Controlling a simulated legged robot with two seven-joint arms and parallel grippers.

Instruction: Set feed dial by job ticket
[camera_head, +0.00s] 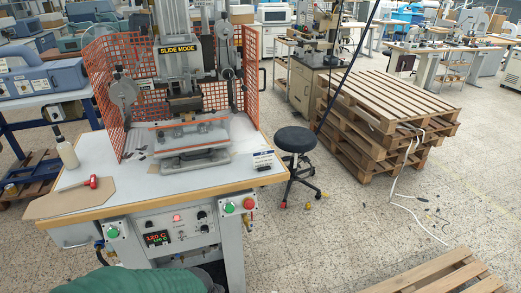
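The foil stamping press (180,75), with a yellow "SLIDE MODE" label, stands on a white-topped bench (90,160). The bench front has a control panel (175,230) with a lit red lamp, a red-green digital display (158,238) and small dark knobs (202,215). Which knob is the feed dial, and its setting, I cannot tell. A small white card with dark print (262,160), perhaps the job ticket, stands at the bench's right edge; its text is too small to read. A green shape and a dark rounded part cross the bottom edge below the panel. Neither gripper can be made out.
Green buttons (113,233) and a red button (248,204) flank the panel. An orange mesh guard (103,85) surrounds the press. A white bottle (67,152) and a red-handled tool (92,182) are at the left. A black stool (295,140) and stacked pallets (385,110) stand right.

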